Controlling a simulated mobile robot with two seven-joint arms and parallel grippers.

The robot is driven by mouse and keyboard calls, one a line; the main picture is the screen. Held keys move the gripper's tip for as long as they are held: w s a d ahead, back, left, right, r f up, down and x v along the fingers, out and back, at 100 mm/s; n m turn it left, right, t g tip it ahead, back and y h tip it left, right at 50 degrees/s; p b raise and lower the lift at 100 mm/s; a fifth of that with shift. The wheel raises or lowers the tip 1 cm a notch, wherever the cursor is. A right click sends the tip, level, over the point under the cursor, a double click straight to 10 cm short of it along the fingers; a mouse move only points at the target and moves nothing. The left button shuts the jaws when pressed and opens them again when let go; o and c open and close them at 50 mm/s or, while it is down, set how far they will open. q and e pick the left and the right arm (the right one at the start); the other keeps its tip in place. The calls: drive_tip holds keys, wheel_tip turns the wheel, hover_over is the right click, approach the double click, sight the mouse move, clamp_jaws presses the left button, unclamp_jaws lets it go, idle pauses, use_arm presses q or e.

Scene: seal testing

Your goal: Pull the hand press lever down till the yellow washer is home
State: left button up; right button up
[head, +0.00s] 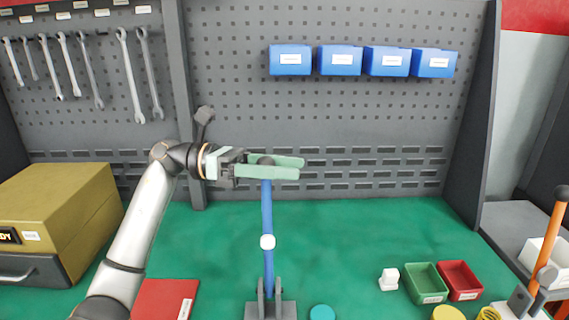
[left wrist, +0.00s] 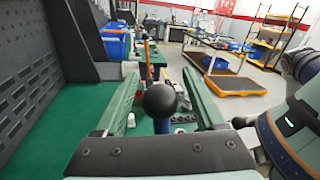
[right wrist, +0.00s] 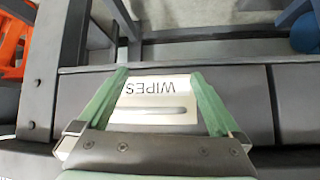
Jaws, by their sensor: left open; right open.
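A blue lever (head: 267,215) with a white collar stands nearly upright in a grey bracket (head: 270,308) at the bottom middle of the head view. My left gripper (head: 285,167) is open at its top, with one finger on each side of the dark ball knob (head: 266,161). The knob also shows between the fingers in the left wrist view (left wrist: 160,101); contact cannot be told. A yellow disc (head: 447,313) is cut off at the bottom edge; whether it is the washer is unclear. My right gripper (right wrist: 155,100) is open and empty, away from the bench top.
An orange lever (head: 556,232) stands at the right. Green (head: 426,269) and red (head: 471,266) bins, a small white part (head: 389,279) and a teal disc (head: 322,312) lie on the green mat. A drawer front labelled WIPES (right wrist: 158,88) faces the right gripper.

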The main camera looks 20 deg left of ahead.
use_arm(q)
clamp_jaws()
idle(0.7)
idle(0.8)
